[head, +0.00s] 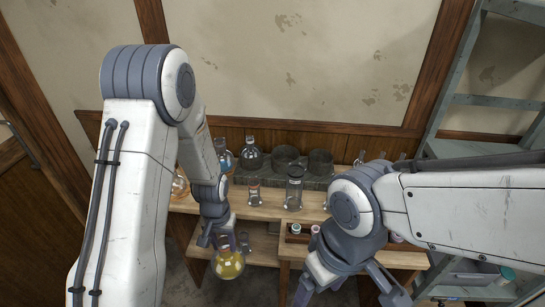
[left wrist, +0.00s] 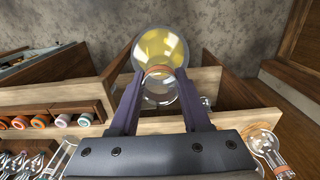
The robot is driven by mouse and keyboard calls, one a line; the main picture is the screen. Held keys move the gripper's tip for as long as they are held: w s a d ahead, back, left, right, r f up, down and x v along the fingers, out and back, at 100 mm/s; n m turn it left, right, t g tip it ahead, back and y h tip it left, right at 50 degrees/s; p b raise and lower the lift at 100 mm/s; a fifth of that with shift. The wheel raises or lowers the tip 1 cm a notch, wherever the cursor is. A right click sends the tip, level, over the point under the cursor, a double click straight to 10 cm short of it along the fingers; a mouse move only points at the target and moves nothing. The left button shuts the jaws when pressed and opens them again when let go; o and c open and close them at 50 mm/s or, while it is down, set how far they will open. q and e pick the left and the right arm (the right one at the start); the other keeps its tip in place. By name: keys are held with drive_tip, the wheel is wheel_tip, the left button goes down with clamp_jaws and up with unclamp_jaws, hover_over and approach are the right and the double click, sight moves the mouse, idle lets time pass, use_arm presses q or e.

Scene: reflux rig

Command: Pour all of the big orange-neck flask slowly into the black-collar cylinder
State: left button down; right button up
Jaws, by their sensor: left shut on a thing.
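The big flask (head: 229,265) is round and clear with yellow liquid inside. My left gripper (head: 224,238) is shut on its neck and holds it in front of the bench. In the left wrist view the flask (left wrist: 160,47) shows its orange neck band (left wrist: 160,72) between the fingers, mouth towards the camera. A tall clear cylinder with a dark collar (head: 294,190) stands on the bench, right of and beyond the flask; it looks like the black-collar cylinder. My right gripper (head: 350,288) is open and empty at the lower right.
A smaller vessel with a reddish collar (head: 254,192) stands left of the cylinder. Dark round pots (head: 286,159), flasks (head: 251,157) and other glassware stand behind. A rack (left wrist: 52,116) of capped vials and another orange-neck flask (left wrist: 266,146) flank the left gripper.

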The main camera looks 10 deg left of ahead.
drive_tip(key=shift+w, duration=0.1)
drive_tip(key=w+f+n+t+y, duration=0.1)
drive_tip(key=w+f+n+t, duration=0.1)
drive_tip(key=w+f, duration=0.45)
drive_tip(key=w+d+f+n+t+y, duration=0.1)
drive_tip(key=w+f+n+t+y, duration=0.15)
drive_tip(key=w, duration=0.65)
drive_tip(key=w+f+n+t+y, duration=0.1)
drive_tip(key=w+f+n, duration=0.1)
drive_tip(key=w+f, duration=0.45)
drive_tip(key=s+r+t+y, duration=0.2)
drive_tip(key=s+y, duration=0.2)
drive_tip(key=y, duration=0.7)
use_arm(q)
drive_tip(key=w+d+r+m, duration=0.4)
drive_tip(key=d+r+m, duration=0.4)
drive_tip(key=d, duration=0.5)
drive_tip(key=shift+d+r, duration=0.3)
drive_tip(key=shift+r, duration=0.6)
use_arm(e)
drive_tip(key=shift+m, duration=0.35)
drive_tip(key=x, duration=1.2)
drive_tip(key=shift+s+a+f, duration=0.2)
drive_tip(key=shift+f, duration=0.05)
